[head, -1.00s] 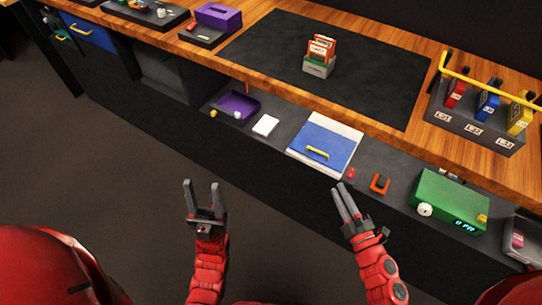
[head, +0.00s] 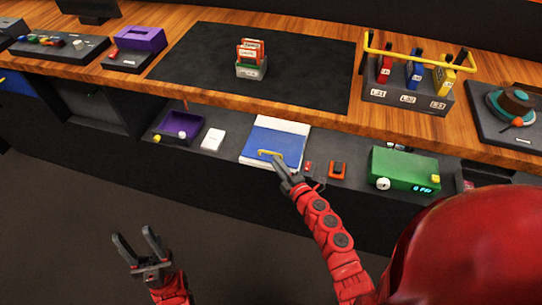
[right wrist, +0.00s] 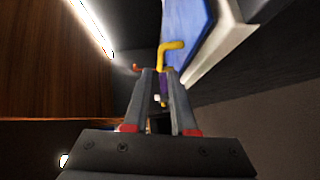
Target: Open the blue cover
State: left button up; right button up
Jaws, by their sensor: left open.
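The blue cover (head: 272,143) lies flat on its white base (head: 290,126) on the lower shelf, with a yellow handle (head: 268,153) near its front edge. My right gripper (head: 279,163) is at the handle in the head view. In the right wrist view, the handle (right wrist: 172,46) shows just beyond and between the fingertips of my right gripper (right wrist: 160,72), with a gap between the fingers. Whether they touch it is unclear. The blue cover (right wrist: 186,25) also shows there at upper right. My left gripper (head: 137,243) is open and empty, low in front of the shelf.
Left of the cover are a white box (head: 212,139) and a purple tray (head: 180,124). Right of it are a small red item (head: 308,166), an orange switch (head: 337,169) and a green box (head: 405,168). The wooden counter edge (head: 210,92) overhangs behind.

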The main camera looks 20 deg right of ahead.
aim_at(269, 154)
jog(key=shift+x, duration=2.35)
grip_shut()
